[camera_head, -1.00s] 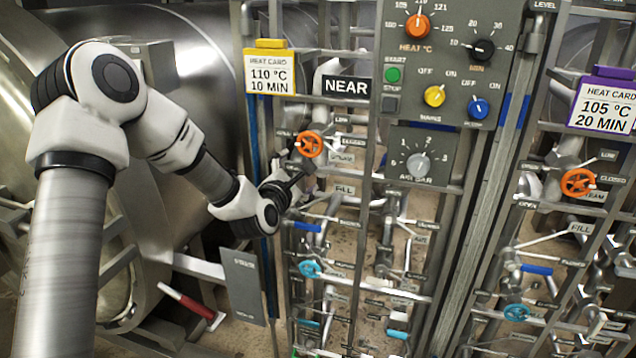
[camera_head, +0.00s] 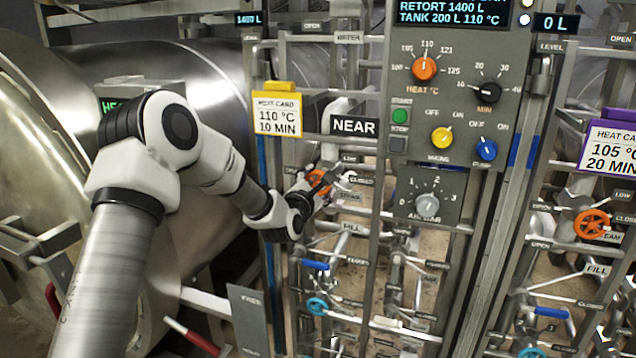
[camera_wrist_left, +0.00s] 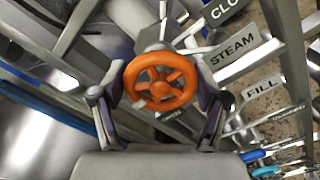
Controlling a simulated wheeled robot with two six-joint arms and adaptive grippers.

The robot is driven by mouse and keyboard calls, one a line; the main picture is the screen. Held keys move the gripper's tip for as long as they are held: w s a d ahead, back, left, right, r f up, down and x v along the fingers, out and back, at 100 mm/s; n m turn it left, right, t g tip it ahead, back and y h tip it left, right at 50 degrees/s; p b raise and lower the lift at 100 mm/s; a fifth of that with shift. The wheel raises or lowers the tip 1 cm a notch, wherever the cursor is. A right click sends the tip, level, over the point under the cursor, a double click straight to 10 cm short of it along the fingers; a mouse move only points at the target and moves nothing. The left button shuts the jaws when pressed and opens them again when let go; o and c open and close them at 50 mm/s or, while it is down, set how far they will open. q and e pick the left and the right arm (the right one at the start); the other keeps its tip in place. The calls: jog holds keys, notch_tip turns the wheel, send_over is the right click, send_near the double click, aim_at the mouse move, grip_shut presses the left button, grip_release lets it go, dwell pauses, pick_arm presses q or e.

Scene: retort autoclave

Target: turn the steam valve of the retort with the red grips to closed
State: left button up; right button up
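The orange steam valve wheel (camera_head: 318,182) is on the pipe rack under the NEAR sign, with LOW, CLOSED and STEAM labels around it. It also shows in the left wrist view (camera_wrist_left: 160,82), in the middle, beside the STEAM label (camera_wrist_left: 233,49). My left gripper (camera_head: 322,188) is at this wheel and partly covers it. In the left wrist view the fingers of my left gripper (camera_wrist_left: 160,88) are apart, one on each side of the wheel, with narrow gaps showing. The red grip (camera_head: 190,336) of the left retort shows at lower left. My right gripper is out of view.
A second orange wheel (camera_head: 592,224) is on the right rack. Blue wheels (camera_head: 317,306) and pipes sit below the steam valve. The control panel (camera_head: 445,115) stands to its right, and a yellow heat card (camera_head: 277,112) hangs above left.

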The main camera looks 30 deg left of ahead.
pick_arm(q)
jog(key=c, duration=0.3)
jog(key=shift+c, duration=0.2)
